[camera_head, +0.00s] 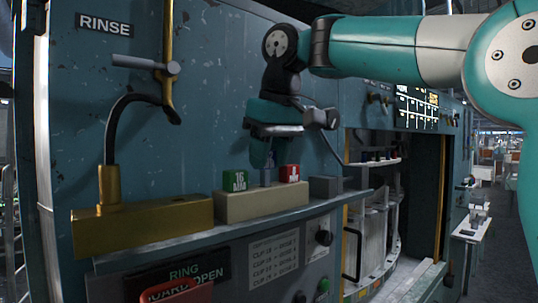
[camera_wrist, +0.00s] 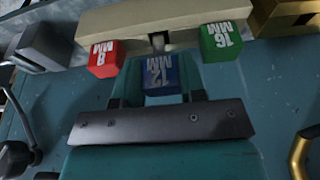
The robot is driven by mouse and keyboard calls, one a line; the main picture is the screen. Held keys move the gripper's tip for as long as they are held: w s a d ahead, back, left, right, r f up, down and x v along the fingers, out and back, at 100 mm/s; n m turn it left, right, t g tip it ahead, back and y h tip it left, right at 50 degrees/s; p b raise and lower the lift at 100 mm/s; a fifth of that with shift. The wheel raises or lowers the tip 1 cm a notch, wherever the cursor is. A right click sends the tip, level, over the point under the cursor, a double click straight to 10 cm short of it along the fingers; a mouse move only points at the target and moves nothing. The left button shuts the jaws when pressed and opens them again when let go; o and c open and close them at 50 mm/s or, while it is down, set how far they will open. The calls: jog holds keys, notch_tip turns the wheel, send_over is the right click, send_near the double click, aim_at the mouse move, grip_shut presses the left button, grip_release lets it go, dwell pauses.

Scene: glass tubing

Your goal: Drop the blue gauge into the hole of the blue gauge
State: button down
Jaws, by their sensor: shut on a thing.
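The blue gauge (camera_wrist: 161,76), marked 12 MM, is between the two teal fingers of my gripper (camera_wrist: 160,84) in the wrist view, and the gripper is shut on it. A short grey stem (camera_wrist: 157,43) shows between the blue gauge and the beige block (camera_wrist: 105,22). The block also shows in the head view (camera_head: 262,203), with my gripper (camera_head: 264,160) above its middle. The blue gauge is mostly hidden by the fingers there. It is between the green and red gauges. The hole is hidden, and I cannot tell how far the stem is in it.
The green 16 MM gauge (camera_head: 234,180) and red 8 MM gauge (camera_head: 290,173) sit on the block close to either side of my fingers. A grey block (camera_head: 325,186) stands to the right on the shelf. The brass rinse fixture (camera_head: 145,226) stands to the left.

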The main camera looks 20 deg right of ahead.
aim_at(269, 168)
jog(key=shift+f+b, duration=1.4)
jog(key=shift+f, duration=0.15)
jog(key=c, duration=0.6)
grip_release()
